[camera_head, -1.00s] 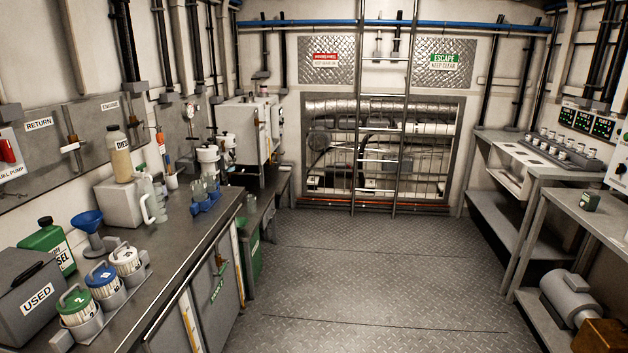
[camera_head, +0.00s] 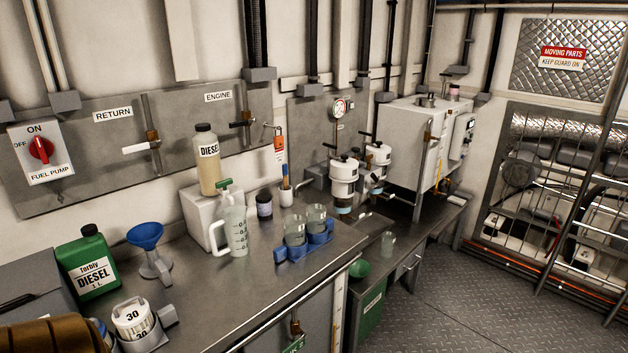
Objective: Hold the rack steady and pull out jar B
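A small blue rack (camera_head: 292,256) stands on the left workbench, near its far right corner. Two clear glass jars stand in it: a left jar (camera_head: 295,232) and a right jar (camera_head: 316,217), both upright. I cannot read any letter on them, so I cannot tell which is jar B. Neither of my grippers is in view, and nothing touches the rack or the jars.
A clear measuring jug (camera_head: 236,230) and a dark small jar (camera_head: 264,205) stand left of the rack. A blue funnel (camera_head: 147,238) and green diesel can (camera_head: 90,262) are further left. The bench top (camera_head: 240,300) in front of the rack is clear.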

